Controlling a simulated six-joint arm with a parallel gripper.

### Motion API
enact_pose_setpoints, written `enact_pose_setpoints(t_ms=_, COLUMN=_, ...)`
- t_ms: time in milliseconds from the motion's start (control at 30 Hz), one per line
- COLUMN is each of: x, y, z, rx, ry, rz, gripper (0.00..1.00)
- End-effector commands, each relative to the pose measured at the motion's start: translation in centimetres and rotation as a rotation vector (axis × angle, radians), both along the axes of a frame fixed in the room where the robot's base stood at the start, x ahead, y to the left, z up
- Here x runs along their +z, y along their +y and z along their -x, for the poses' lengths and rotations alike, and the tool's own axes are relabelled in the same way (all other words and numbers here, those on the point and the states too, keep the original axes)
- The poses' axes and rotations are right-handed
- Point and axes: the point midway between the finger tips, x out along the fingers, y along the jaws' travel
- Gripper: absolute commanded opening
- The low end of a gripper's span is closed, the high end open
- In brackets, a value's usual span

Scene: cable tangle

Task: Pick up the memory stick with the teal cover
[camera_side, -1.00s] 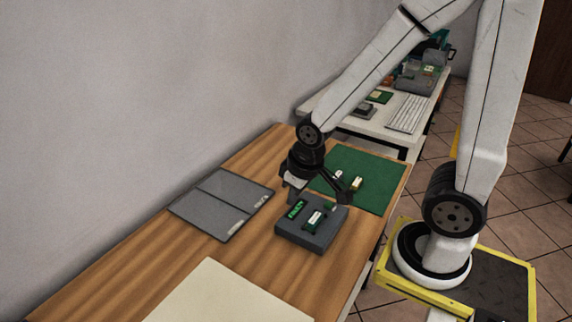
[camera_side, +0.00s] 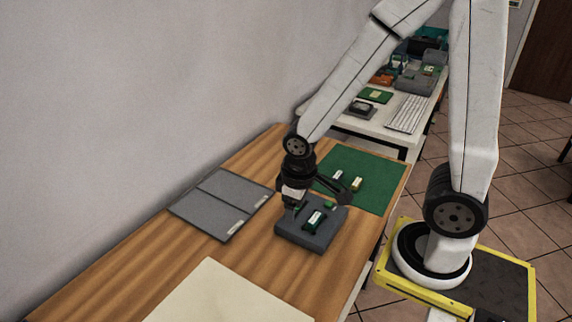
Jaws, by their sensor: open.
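A dark grey block (camera_side: 318,240) stands on the wooden table with several small sticks on it. One is a green and white stick (camera_side: 314,220) near its middle, and another is a small green piece (camera_side: 330,206) at its back. Two more small pale sticks lie on the green mat: one farther back (camera_side: 338,174) and one to the right (camera_side: 357,184). At this size I cannot tell which has the teal cover. My gripper (camera_side: 321,202) is open, over the back left part of the block, and partly hides a green item there. Contact cannot be made out.
A grey folder-like panel (camera_side: 215,205) lies left of the block. The green mat (camera_side: 375,165) is behind it, and a cream sheet (camera_side: 225,295) lies in front. A white bench (camera_side: 385,130) with a keyboard (camera_side: 406,114) stands behind.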

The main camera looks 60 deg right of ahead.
Motion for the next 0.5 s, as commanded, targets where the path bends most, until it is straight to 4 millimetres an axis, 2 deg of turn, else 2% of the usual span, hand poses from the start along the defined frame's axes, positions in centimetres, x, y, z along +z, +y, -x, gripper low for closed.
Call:
enact_pose_setpoints(t_ms=233, x=-3.3, y=0.2, z=1.2, rx=0.246, ry=0.237, rz=0.137, gripper=0.74)
enact_pose_setpoints(t_ms=500, x=-6.3, y=-0.6, z=1.9, rx=0.516, ry=0.475, rz=0.326, gripper=0.74)
